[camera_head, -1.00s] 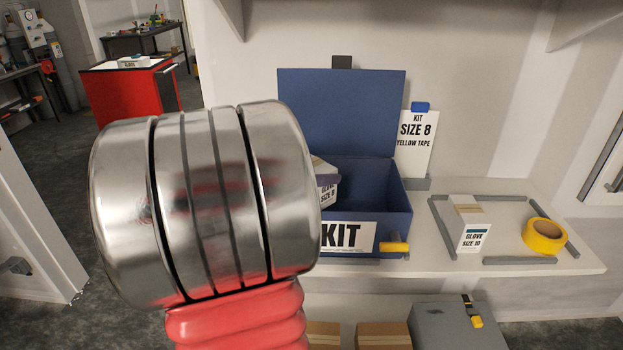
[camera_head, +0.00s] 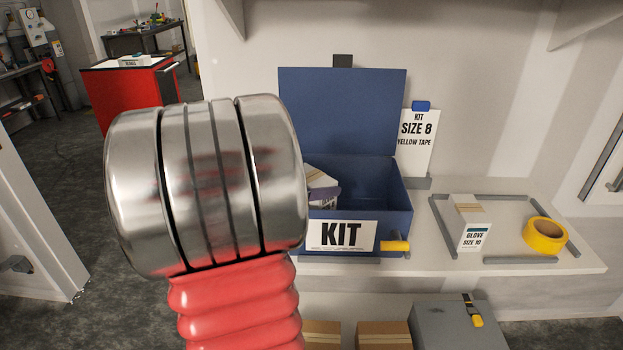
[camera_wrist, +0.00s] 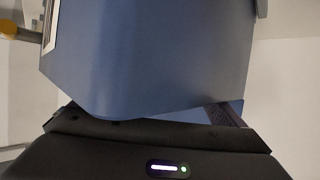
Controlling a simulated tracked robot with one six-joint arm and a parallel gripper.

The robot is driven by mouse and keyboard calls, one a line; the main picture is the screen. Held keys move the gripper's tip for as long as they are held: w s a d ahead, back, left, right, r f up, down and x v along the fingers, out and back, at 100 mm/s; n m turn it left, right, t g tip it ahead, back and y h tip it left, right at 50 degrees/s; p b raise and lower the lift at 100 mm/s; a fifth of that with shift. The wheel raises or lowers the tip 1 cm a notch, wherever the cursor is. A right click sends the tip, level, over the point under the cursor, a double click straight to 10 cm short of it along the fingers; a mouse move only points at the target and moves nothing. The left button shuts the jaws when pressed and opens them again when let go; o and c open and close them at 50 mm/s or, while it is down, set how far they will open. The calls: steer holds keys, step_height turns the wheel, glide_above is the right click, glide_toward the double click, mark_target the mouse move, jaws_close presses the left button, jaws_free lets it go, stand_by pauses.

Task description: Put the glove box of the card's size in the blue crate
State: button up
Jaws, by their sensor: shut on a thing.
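The blue crate (camera_head: 395,212) stands open on the shelf, its lid up and a KIT label on its front. A glove box (camera_head: 322,183) with a purple and white side shows tilted at the crate's left end, partly behind the front wall and my arm. The card (camera_head: 416,150) behind reads KIT, SIZE 8, YELLOW TAPE. In the wrist view my gripper (camera_wrist: 160,135) is close against the crate's blue wall (camera_wrist: 150,60); its fingertips and what they hold are hidden there. It is shut on the glove box.
A glove box marked size 10 (camera_head: 474,225) and a yellow tape roll (camera_head: 545,236) stand inside a grey-edged area (camera_head: 520,260) right of the crate. A yellow latch (camera_head: 395,246) juts from the crate's front. Brown boxes (camera_head: 384,335) and a grey case (camera_head: 455,325) are below.

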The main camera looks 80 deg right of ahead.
steer(key=shift+f, duration=0.3)
steer(key=o, duration=0.9)
steer(key=shift+a, duration=0.1)
steer(key=shift+o, duration=0.4)
steer(key=shift+f, duration=0.15)
steer(key=shift+r, duration=0.35)
steer(key=shift+w+a+r, duration=0.15)
steer(key=shift+w+r, duration=0.05)
steer(key=shift+r, duration=0.1)
steer(key=v, duration=1.1)
steer(key=shift+r, duration=0.4)
